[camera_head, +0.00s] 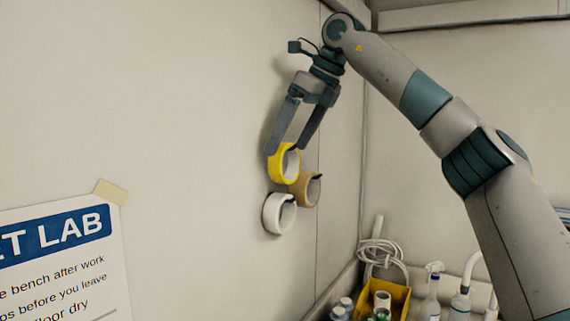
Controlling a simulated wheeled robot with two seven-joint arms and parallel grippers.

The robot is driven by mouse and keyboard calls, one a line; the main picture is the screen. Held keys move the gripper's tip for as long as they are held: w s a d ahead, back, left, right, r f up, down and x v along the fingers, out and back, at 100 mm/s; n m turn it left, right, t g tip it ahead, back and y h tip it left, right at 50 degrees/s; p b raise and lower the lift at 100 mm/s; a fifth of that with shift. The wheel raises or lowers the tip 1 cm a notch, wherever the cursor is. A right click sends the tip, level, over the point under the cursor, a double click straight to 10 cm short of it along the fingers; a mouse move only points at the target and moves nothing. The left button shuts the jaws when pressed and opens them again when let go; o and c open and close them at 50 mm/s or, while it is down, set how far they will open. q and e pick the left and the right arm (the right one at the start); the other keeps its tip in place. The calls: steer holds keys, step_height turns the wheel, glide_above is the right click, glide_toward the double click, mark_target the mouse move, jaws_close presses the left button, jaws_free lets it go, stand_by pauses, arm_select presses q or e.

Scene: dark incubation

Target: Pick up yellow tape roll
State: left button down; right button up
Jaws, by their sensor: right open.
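The yellow tape roll (283,163) hangs on the wall, the uppermost of three rolls. My right gripper (285,150) points down at it with its fingers spread. The fingertips are at the upper edge of the yellow roll, one on each side in the picture. I cannot tell whether they touch it. My right arm comes in from the right. My left gripper is not in view.
A brown tape roll (307,190) hangs to the lower right of the yellow one, and a white tape roll (277,213) hangs below it. A yellow bin (398,296), bottles (432,291) and a coiled cable (381,252) are at lower right. A paper sign (60,262) is on the left wall.

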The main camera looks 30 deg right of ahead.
steer(key=shift+w+a+f+p, duration=0.15)
steer(key=shift+w+f+p, duration=0.1)
steer(key=shift+f+p, duration=0.55)
steer(key=shift+w+a+f+p, duration=0.1)
steer(key=shift+w+f+p, duration=0.2)
steer(key=shift+f, duration=0.8)
steer(key=shift+w+a+f, duration=0.15)
steer(key=shift+w+f, duration=0.05)
steer(key=shift+f, duration=0.3)
steer(key=shift+s, duration=0.1)
steer(key=c, duration=1.1)
